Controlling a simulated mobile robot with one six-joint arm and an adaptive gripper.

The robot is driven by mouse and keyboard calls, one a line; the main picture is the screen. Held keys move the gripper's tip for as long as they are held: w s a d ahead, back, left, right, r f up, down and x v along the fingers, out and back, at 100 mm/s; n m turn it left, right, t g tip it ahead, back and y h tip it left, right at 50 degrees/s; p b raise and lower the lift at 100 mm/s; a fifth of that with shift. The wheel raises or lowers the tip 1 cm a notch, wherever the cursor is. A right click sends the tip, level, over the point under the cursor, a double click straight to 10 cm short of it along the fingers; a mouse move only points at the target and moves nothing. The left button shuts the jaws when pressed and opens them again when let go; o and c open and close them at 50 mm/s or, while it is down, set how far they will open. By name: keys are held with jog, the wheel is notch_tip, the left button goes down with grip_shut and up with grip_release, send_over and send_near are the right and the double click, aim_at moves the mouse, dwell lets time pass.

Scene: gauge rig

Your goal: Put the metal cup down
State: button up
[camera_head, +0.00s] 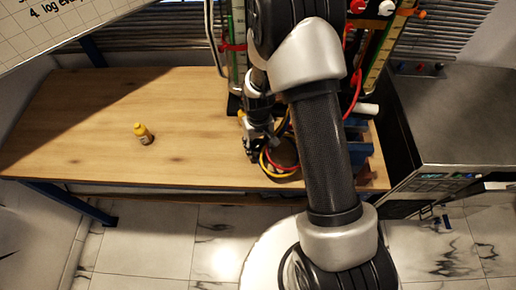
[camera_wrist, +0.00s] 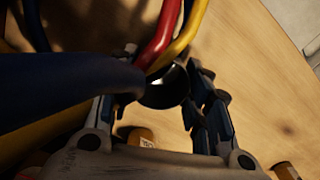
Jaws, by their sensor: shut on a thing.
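My gripper (camera_head: 258,148) is low over the right part of the wooden table, close to its front edge. In the wrist view its two fingers (camera_wrist: 163,75) stand either side of a dark round metal cup (camera_wrist: 166,92) with a bright glint at its rim, and they are shut on it. Red and yellow hoses cross in front of the cup and hide part of it. In the head view the cup cannot be told apart clearly from the gripper and hoses. I cannot tell whether its base touches the table.
A small yellow-capped bottle (camera_head: 143,134) stands on the table (camera_head: 85,115), left of my gripper. The table's left and middle are otherwise clear. The gauge rig (camera_head: 237,50) stands behind my arm. Red and yellow hoses (camera_head: 278,168) loop beside my gripper. A metal-topped cabinet (camera_head: 455,115) stands right.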

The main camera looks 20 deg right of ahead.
jog(key=shift+f, duration=0.65)
jog(key=shift+f, duration=0.15)
jog(key=o, duration=1.1)
jog(key=shift+c, duration=0.2)
